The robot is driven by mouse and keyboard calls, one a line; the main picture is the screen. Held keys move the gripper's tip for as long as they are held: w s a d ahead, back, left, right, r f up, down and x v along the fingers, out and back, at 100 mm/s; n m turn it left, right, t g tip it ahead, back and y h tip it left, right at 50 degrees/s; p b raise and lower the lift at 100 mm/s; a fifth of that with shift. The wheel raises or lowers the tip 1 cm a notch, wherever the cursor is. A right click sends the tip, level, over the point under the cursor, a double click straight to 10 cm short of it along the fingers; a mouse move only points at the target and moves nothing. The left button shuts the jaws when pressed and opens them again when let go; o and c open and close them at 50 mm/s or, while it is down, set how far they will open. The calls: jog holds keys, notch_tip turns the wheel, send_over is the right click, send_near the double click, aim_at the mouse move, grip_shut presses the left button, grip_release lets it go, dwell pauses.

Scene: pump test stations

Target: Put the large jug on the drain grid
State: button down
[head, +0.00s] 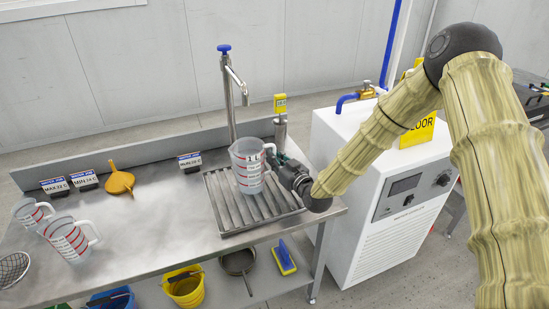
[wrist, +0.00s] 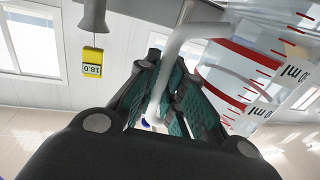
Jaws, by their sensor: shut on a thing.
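The large jug (head: 248,166) is clear with red marks and a "1 L" label. In the head view it is upright over the drain grid (head: 229,212), under the tap. I cannot tell whether its base touches the bars. My gripper (head: 281,168) comes from the right and is shut on the jug's handle. In the wrist view the pale handle (wrist: 183,45) runs between the green finger pads of my gripper (wrist: 168,98). The jug's wall with red marks (wrist: 245,80) fills the upper right there.
Two smaller jugs (head: 70,239) (head: 32,213) stand at the left of the steel bench. A tap (head: 232,95) rises behind the grid. An orange funnel (head: 119,181) and small label signs (head: 190,161) lie along the back. A white machine (head: 378,190) stands right of the bench.

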jog(key=shift+f, duration=0.1)
jog(key=c, duration=2)
grip_release()
jog(key=shift+f, duration=0.1)
jog(key=o, duration=0.5)
jog(key=shift+c, duration=0.2)
jog(key=shift+r, duration=0.25)
jog(key=shift+s+d+f, duration=0.1)
jog(key=shift+s+d, duration=0.05)
jog(key=shift+s, duration=0.05)
jog(key=b+v, duration=0.2)
jog(key=v, duration=0.9)
jog(key=shift+s, duration=0.25)
jog(key=shift+d, duration=0.1)
